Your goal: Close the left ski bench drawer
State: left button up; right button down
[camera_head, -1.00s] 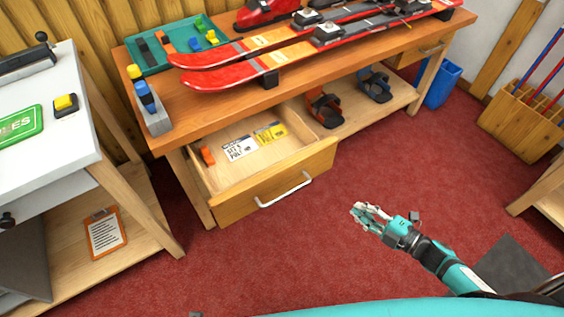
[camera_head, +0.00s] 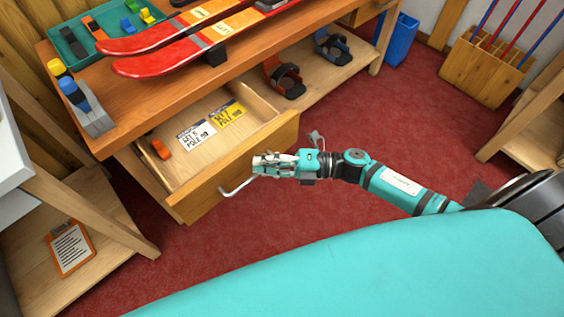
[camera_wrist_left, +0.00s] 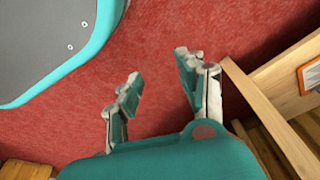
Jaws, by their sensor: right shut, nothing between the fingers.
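The left ski bench drawer (camera_head: 228,168) is pulled open under the wooden ski bench (camera_head: 150,112). Its inside shows an orange block, a white card and a yellow card. The drawer's curved metal handle (camera_head: 236,189) sticks out from the front. My right gripper (camera_head: 262,163) is shut and empty; in the head view it overlaps the drawer front by the handle's right end. I cannot tell if it touches. My left gripper (camera_wrist_left: 155,90) shows only in the left wrist view, its fingers apart with nothing between them, above red carpet.
Red skis (camera_head: 190,45) and a green tray (camera_head: 75,45) lie on the bench top. Bindings (camera_head: 284,78) and a blue bin (camera_head: 398,40) are to the right. A side table with a clipboard (camera_head: 71,248) stands at left. Carpet in front is clear.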

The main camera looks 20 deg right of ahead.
jog(key=shift+w+a+f, duration=0.1)
jog(key=shift+w+a, duration=0.15)
jog(key=shift+w, duration=0.5)
pick_arm(q)
jog(key=shift+w+r, duration=0.3)
jog(key=shift+s+f, duration=0.1)
pick_arm(e)
jog(key=shift+w, duration=0.2)
jog(key=shift+w+a, duration=0.15)
jog(key=shift+w, duration=0.1)
pick_arm(q)
jog(key=w+r+b, duration=0.1)
jog(key=r+b, duration=0.3)
jog(key=r, duration=0.5)
jog(key=w+r+t+b, duration=0.1)
jog(key=r+b, duration=0.3)
jog(key=r, duration=0.5)
jog(key=shift+w+a+r, duration=0.3)
jog(key=shift+w+a, duration=0.1)
jog(key=shift+w, duration=0.4)
pick_arm(e)
jog(key=w+a, duration=0.3)
jog(key=w, duration=0.7)
jog(key=w+a, duration=0.4)
jog(key=w, duration=0.6)
jog(key=shift+a, duration=0.15)
